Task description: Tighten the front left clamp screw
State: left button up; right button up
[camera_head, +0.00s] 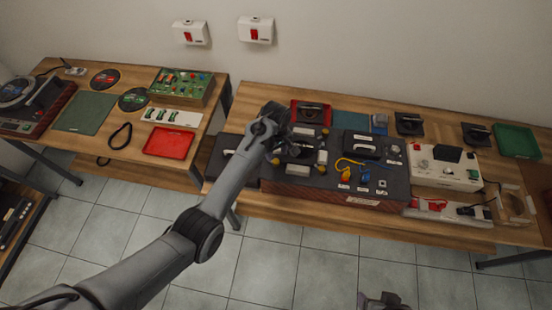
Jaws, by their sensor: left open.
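My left arm reaches from the lower left to the dark bench fixture. My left gripper (283,133) is open at the fixture's left part, above its back left side. The fixture (300,183) is a dark block on the right table with a round black part (300,153) set in it. Small yellow knobs stand around that part, which look like clamp screws. The front left one (275,158) shows just in front of the gripper and seems apart from it. Fingertip detail is too small to read. A dark piece, likely my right gripper (383,301), shows at the bottom edge; its jaws are unclear.
On the fixture's right are a black-handled part (366,143) and a yellow cable (350,162). A white box (444,170) stands farther right. A red tray (169,143) and green mat (84,112) lie on the left table. The tiled floor in front is clear.

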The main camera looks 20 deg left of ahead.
aim_at(276, 161)
pick_arm(q)
jog(key=shift+f, duration=2.6)
grip_shut()
